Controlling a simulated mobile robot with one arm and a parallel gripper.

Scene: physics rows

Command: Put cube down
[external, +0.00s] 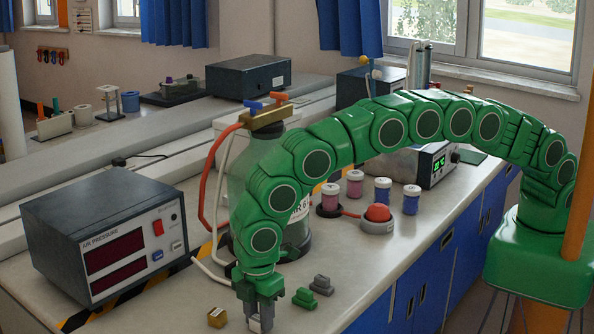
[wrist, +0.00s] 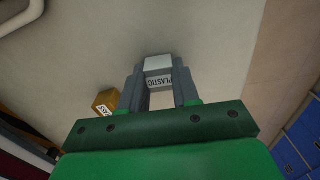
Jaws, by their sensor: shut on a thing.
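My gripper (external: 259,311) is low over the front of the bench top, fingers pointing down. It is shut on a light grey cube (wrist: 159,66) labelled "PLASTIC", which sits between the two fingertips in the wrist view. In the external view the cube (external: 255,324) shows only partly between the fingers, near the bottom edge. I cannot tell whether the cube touches the bench top (external: 345,285).
A brass-coloured cube (external: 217,317) lies left of my gripper; it also shows in the wrist view (wrist: 106,101). Two small blocks, green (external: 305,298) and grey-green (external: 321,285), lie to the right. An air pressure box (external: 110,235) and a glass jar (external: 290,235) stand behind.

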